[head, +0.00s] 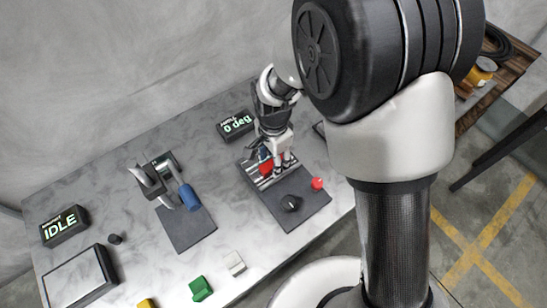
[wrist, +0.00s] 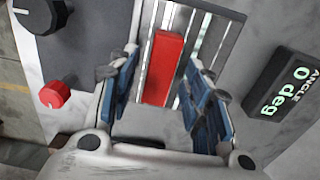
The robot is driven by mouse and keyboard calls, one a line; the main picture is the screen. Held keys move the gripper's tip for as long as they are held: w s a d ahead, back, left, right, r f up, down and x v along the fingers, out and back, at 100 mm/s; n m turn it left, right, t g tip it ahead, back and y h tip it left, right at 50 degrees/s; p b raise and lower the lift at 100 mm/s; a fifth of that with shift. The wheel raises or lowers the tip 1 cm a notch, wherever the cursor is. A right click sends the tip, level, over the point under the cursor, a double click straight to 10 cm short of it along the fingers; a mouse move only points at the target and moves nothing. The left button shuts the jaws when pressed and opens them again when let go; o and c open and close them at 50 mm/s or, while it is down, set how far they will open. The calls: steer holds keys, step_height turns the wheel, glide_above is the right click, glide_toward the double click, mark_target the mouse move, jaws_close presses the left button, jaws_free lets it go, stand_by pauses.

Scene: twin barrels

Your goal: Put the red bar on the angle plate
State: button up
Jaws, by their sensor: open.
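The red bar (wrist: 164,65) lies on the slotted metal plate, which I take to be the angle plate (wrist: 217,38), in the wrist view. It runs along the slots. My gripper (wrist: 165,92) is open, with its blue-padded fingers on either side of the bar's near part and gaps visible between pads and bar. In the head view my gripper (head: 277,164) is over the angle plate (head: 263,182), and the red bar (head: 266,167) is partly hidden by the fingers. Whether the bar touches the plate all along is not clear.
The angle display (head: 236,124) reads 0 deg. A black knob (head: 291,203) and red button (head: 317,183) stand on the same dark base. Green (head: 201,288) and white (head: 235,262) blocks lie in front.

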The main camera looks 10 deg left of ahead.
step_height(320, 180, up, 12)
steer(key=p, duration=0.3)
steer(key=shift+f, duration=0.1)
steer(key=s+d+r+n+t, duration=0.1)
steer(key=s+d+r+n, duration=0.1)
steer(key=d+r, duration=0.5)
steer(key=s+d+r+n+t, duration=0.1)
steer(key=s+d+r+n, duration=0.15)
steer(key=d+r, duration=0.45)
steer(key=s+d+r+n+t, duration=0.2)
steer(key=s+d+n, duration=0.1)
steer(key=s+d, duration=0.6)
steer(key=shift+s+d+t, duration=0.3)
steer(key=shift+s+d, duration=0.1)
steer(key=shift+s, duration=0.25)
steer(key=shift+a+n, duration=0.1)
steer(key=shift+n, duration=0.15)
